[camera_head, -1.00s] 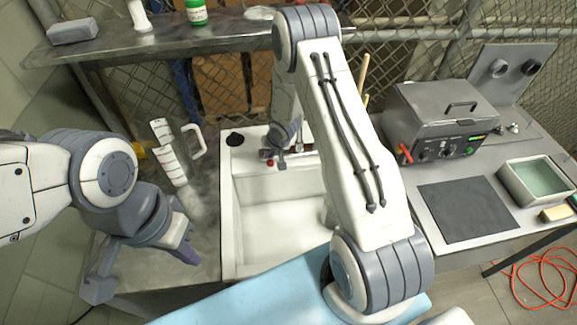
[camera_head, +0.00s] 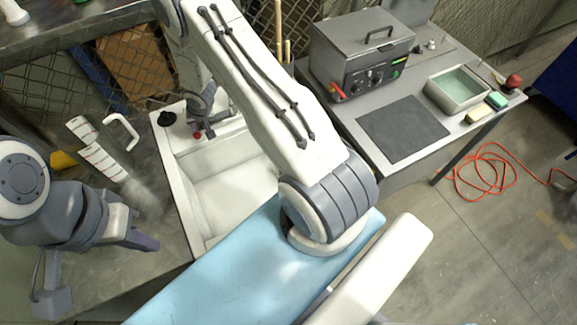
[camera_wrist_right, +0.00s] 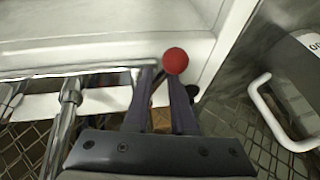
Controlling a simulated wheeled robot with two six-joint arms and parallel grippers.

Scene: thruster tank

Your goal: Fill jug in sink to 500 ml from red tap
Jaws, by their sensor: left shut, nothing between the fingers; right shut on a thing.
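The white sink (camera_head: 186,215) is in the middle left of the head view; its visible basin looks empty, and my right arm hides part of it. A clear jug with white scale bands (camera_head: 103,160) and a white handle stands on the steel counter left of the sink. Its handle also shows in the right wrist view (camera_wrist_right: 268,112). The chrome tap (camera_wrist_right: 70,100) has a red knob (camera_wrist_right: 175,61). My right gripper (camera_wrist_right: 165,85) is shut on the red tap's control, with the knob at its fingertips. My left gripper (camera_head: 148,243) is shut and empty over the counter, nearer than the jug.
A grey box device (camera_head: 360,55) and a dark mat (camera_head: 402,128) are on the bench at right, with a tray of greenish liquid (camera_head: 432,97). A light-blue surface (camera_head: 235,265) lies in front of the sink. An orange cable (camera_head: 480,180) lies on the floor.

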